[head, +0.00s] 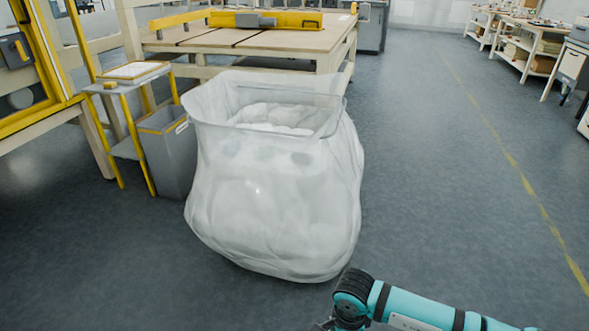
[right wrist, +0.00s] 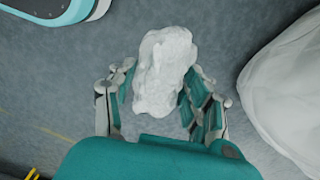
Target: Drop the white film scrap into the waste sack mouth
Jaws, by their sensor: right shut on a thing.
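The waste sack (head: 275,210) is a large translucent bag standing on the floor in the middle of the head view. Its wide mouth (head: 335,122) is open at the top, and white waste shows inside. My right gripper (right wrist: 160,82) is shut on the crumpled white film scrap (right wrist: 165,62), with fingers on both sides of it. In the right wrist view the sack's side (right wrist: 292,85) is at the right, apart from the scrap. In the head view my right arm comes in at the bottom right, in front of the sack; the scrap is out of that view. My left gripper is not seen.
A grey bin (head: 170,150) and a small stand (head: 127,75) are left of the sack. The grey floor (head: 450,190) to the right is clear, with a yellow line.

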